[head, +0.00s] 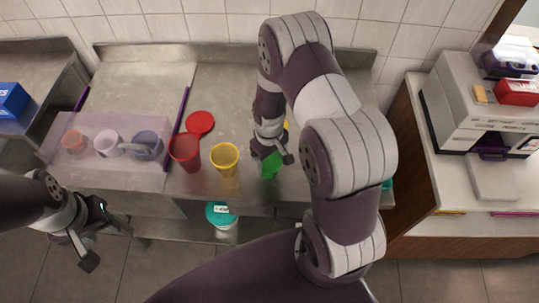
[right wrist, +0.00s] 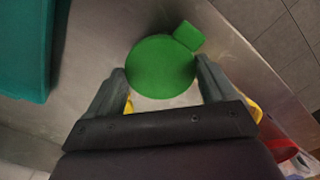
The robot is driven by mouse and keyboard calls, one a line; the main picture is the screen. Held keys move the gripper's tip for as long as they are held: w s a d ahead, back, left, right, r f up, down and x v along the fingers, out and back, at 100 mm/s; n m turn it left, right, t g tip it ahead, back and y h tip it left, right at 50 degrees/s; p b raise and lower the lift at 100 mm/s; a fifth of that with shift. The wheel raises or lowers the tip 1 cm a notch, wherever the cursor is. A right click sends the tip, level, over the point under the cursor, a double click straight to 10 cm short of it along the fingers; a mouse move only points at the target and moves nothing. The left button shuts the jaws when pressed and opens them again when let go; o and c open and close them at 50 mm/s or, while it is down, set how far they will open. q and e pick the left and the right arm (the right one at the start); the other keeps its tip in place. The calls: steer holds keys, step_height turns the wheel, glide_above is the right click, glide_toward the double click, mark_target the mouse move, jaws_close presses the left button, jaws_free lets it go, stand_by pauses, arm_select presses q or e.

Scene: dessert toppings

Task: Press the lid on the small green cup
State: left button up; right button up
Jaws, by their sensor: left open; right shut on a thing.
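The small green cup (head: 270,165) stands near the front edge of the steel counter, partly hidden under my right gripper (head: 272,155). In the right wrist view, a round green lid (right wrist: 160,67) with a square tab lies between the fingertips of my right gripper (right wrist: 161,80), which is shut on it. The lid hides what is beneath it, so I cannot tell whether it is seated on the cup. My left gripper (head: 108,246) is open and empty, off the counter's front at the lower left.
A yellow cup (head: 225,160), a red cup (head: 186,152) and a red lid (head: 200,123) are left of the green cup. A tray (head: 90,177) holds several cups further left. A teal-lidded tub (head: 220,215) sits on the lower shelf. A teal object (right wrist: 25,45) is close by.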

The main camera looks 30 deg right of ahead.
stand_by(0.3)
steer(key=o, duration=0.8)
step_height(320, 180, up, 6)
steer(key=p, duration=0.5)
jaws_close()
